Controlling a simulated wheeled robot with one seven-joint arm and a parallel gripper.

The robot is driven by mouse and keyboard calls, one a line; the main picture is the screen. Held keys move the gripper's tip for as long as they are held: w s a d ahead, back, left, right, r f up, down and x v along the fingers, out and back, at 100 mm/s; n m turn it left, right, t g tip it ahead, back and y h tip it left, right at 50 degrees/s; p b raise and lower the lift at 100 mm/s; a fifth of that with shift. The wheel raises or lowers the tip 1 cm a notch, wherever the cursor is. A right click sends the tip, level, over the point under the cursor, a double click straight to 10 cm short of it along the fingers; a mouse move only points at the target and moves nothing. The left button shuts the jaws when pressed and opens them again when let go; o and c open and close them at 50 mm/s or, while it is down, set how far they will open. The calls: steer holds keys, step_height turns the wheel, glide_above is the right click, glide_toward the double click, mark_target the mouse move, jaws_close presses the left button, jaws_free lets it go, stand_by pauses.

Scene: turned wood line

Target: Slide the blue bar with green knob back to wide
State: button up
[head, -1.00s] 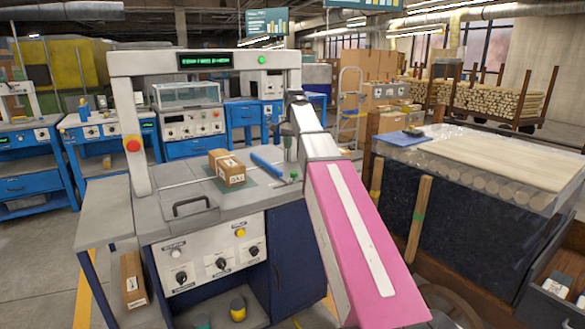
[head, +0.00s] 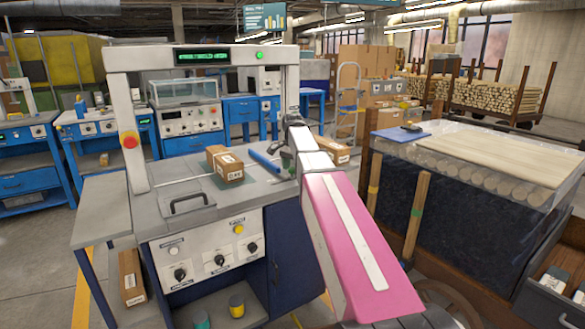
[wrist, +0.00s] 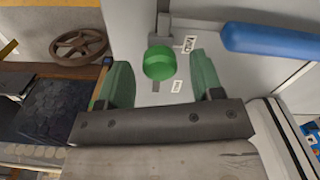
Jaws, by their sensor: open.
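The blue bar (head: 264,160) lies on the grey top of the machine, right of a cardboard box; it also shows in the wrist view (wrist: 268,40). The round green knob (wrist: 160,62) is in the wrist view, on a grey slider fitting left of the blue bar's near end. Two small white labels lie beside the knob; I cannot read them. My gripper (wrist: 163,80) is open, its green-padded fingers at the left and right of the knob in the picture. Nothing is between the pads that I can see held. In the head view my arm hides the knob.
A cardboard box (head: 225,164) sits on the machine top, and a second (head: 335,150) is behind my arm. The machine's white frame (head: 130,125) rises at the left and spans overhead. A wood-topped bin (head: 490,150) stands to the right.

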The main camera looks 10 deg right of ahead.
steer(key=shift+f, duration=0.1)
jaws_close()
steer(key=w+d, duration=0.1)
steer(key=d, duration=0.1)
steer(key=w+d, duration=0.1)
steer(key=d, duration=0.2)
steer(key=w+d, duration=0.1)
steer(key=d, duration=0.1)
steer(key=shift+w+d, duration=0.15)
steer(key=shift+d, duration=0.25)
jaws_free()
steer(key=shift+d, duration=0.1)
step_height(320, 180, up, 11)
steer(key=shift+f, duration=0.1)
stand_by(0.4)
